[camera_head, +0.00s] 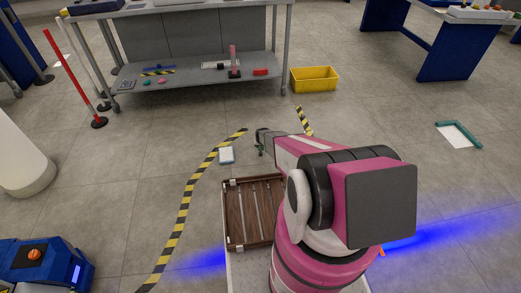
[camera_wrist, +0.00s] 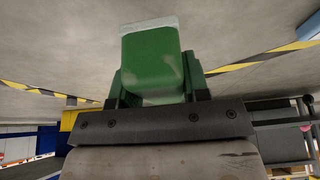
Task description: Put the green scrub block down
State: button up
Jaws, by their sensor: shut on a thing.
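The green scrub block (camera_wrist: 153,62) fills the middle of the wrist view, with a pale strip along its far edge. My gripper (camera_wrist: 153,88) is shut on it, with a finger at each side. In the head view my gripper (camera_head: 262,140) reaches out past the front of my base, above the grey floor. The block there is mostly hidden by my gripper and arm. A small white and blue item (camera_head: 226,155) lies on the floor just left of my gripper, beside the striped tape.
A grey cart (camera_head: 200,75) stands ahead, with several small items on its lower shelf. A yellow bin (camera_head: 314,79) is on the floor at its right. A red and white post (camera_head: 75,78) stands left. The floor right of my arm is mostly clear.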

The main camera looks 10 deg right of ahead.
jog(key=shift+f, duration=2.05)
jog(key=shift+f, duration=0.15)
jog(key=o, duration=0.8)
jog(key=shift+o, duration=0.2)
jog(key=s+r+g, duration=0.1)
jog(key=s+r, duration=1.1)
jog(key=r, duration=0.6)
jog(key=s+r+g, duration=0.2)
jog(key=s+r, duration=1)
jog(key=r, duration=0.6)
jog(key=s+r+g, duration=0.1)
jog(key=s+r, duration=1.2)
jog(key=r, duration=0.5)
jog(key=shift+r+g, duration=0.15)
jog(key=shift+g, duration=0.15)
